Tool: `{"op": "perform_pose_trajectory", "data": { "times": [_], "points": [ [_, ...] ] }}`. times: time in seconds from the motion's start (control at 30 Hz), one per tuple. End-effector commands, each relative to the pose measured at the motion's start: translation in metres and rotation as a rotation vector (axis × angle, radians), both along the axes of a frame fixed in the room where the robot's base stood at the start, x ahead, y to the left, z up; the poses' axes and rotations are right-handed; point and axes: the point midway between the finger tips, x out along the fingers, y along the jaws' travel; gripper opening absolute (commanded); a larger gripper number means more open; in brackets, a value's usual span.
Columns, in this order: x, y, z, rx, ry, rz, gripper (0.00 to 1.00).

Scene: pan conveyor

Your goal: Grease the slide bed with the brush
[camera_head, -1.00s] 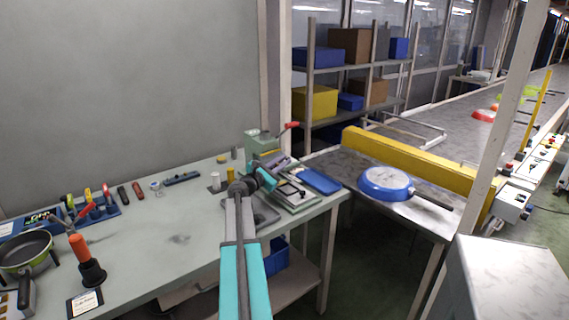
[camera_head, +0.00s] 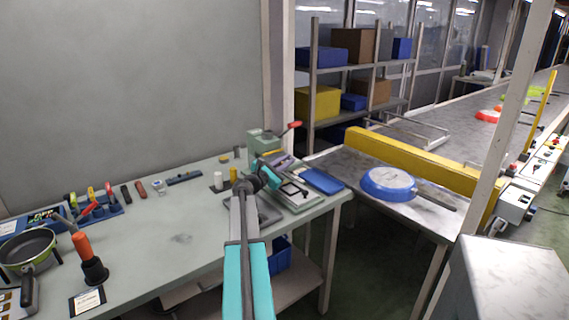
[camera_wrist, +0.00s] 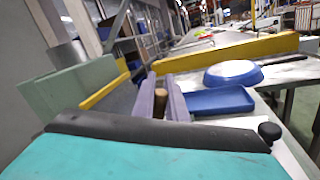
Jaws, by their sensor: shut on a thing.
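My gripper (camera_head: 282,163) is over the fixture at the right end of the bench. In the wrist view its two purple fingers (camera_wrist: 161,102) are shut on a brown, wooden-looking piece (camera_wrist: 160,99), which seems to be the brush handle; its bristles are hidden. The green fixture with a red-handled lever (camera_head: 292,127) stands just behind my gripper. Its flat bed (camera_head: 297,197) lies below and in front of my gripper, partly hidden by my arm. I cannot tell whether the brush touches the bed.
A blue tray (camera_head: 322,180) lies right beside the fixture. A blue pan (camera_head: 388,182) sits upside down on the grey table to the right, before a yellow rail (camera_head: 420,160). The bench's middle is mostly clear.

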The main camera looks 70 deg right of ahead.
Motion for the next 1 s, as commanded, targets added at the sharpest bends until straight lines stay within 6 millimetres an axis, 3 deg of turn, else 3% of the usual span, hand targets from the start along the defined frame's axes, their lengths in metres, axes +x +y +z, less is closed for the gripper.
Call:
{"op": "perform_pose_trajectory", "data": {
  "times": [1.0],
  "points": [
    [-0.010, -0.017, -0.001, 0.000, 0.000, 0.000, 0.00]
  ]
}}
